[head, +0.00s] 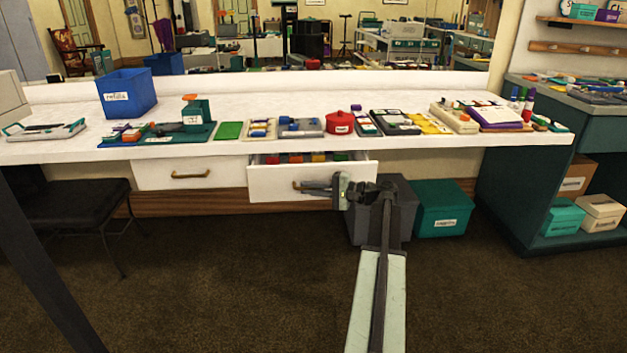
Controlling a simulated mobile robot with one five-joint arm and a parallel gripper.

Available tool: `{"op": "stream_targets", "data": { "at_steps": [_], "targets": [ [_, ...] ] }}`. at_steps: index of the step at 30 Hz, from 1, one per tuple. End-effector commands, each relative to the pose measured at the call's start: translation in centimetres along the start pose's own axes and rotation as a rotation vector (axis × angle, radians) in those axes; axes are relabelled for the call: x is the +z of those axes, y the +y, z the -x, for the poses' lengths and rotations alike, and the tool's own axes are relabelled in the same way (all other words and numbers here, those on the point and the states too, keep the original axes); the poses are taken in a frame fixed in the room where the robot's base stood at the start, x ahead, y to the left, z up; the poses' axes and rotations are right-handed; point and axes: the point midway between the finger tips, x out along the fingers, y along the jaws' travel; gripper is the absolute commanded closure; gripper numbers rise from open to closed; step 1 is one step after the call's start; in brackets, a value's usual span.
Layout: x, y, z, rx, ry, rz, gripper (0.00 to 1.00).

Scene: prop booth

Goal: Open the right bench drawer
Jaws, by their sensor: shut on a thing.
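The right bench drawer (270,181) is a white drawer under the white bench top. It stands partly pulled out, and several coloured items show inside along its back. My gripper (305,187) is at the front of this drawer, shut on its brass handle (296,186). The gripper and wrist cover the right part of the handle and some of the drawer front. The left bench drawer (190,174) is closed, with its brass handle in plain view.
A blue bin (127,92), a red pot (340,122) and several small items stand on the bench top (250,86). Under the bench are a teal box (443,208) and a dark grey box (405,215), partly behind my arm. A black chair (75,200) stands at left. The floor in front is clear.

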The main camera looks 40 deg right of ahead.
Motion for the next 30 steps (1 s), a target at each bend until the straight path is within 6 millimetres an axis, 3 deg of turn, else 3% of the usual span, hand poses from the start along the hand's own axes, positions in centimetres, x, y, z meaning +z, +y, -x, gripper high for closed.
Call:
{"op": "stream_targets", "data": {
  "at_steps": [1,3,12,21,30],
  "targets": [
    [1.8,0.5,0.6,0.001,0.002,0.000,1.00],
    [3.4,0.8,1.3,0.001,0.002,0.000,1.00],
    [8.6,2.0,3.5,0.001,0.002,0.000,1.00],
    [10.9,2.5,4.6,0.001,0.001,0.000,1.00],
    [11.0,2.6,4.8,0.001,0.002,0.000,1.00]
  ]
}}
